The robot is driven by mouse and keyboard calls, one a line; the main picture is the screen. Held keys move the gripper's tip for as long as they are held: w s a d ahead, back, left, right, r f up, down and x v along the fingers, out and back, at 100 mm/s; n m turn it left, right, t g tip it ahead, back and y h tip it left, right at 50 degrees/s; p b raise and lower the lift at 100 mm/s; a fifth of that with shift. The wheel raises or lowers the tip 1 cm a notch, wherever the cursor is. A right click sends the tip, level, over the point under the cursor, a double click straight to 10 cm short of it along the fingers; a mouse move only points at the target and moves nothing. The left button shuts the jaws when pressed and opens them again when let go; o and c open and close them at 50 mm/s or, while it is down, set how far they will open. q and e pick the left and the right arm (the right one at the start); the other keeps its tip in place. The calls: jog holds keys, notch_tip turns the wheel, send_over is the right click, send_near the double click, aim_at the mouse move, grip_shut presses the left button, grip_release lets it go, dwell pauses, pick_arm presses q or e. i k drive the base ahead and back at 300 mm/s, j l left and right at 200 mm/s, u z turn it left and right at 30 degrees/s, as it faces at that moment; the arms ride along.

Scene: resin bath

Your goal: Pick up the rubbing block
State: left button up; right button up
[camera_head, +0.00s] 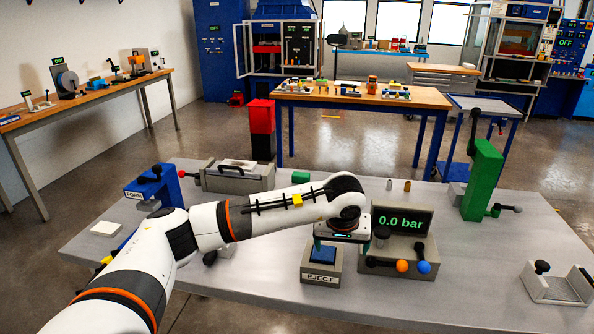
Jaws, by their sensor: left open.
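My left arm reaches in from the lower left, and my left gripper (341,243) points down over the grey EJECT stand (321,278). The gripper is open, its fingers small and partly dark against the background. A blue block or pad (322,255) sits on top of the EJECT stand, just below the gripper; I cannot tell whether they touch. No piece is clearly marked as the rubbing block. A flat white block (105,229) lies at the table's left, and a small green block (300,177) lies behind my forearm. My right gripper is not in view.
A pressure box (405,222) reading 0.0 bar, with several knobs, stands right beside the gripper. A green lever press (482,180) stands at the back right and a grey open fixture (558,284) at the right. The grey table (460,270) is clear between them.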

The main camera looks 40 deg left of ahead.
aim_at(297, 177)
jog(key=i+j, duration=0.25)
jog(key=j, duration=0.2)
jog(key=i+j, duration=0.25)
jog(key=j, duration=0.15)
jog(key=i+j, duration=0.25)
jog(key=j, duration=0.2)
jog(key=i+j, duration=0.25)
jog(key=j, duration=0.15)
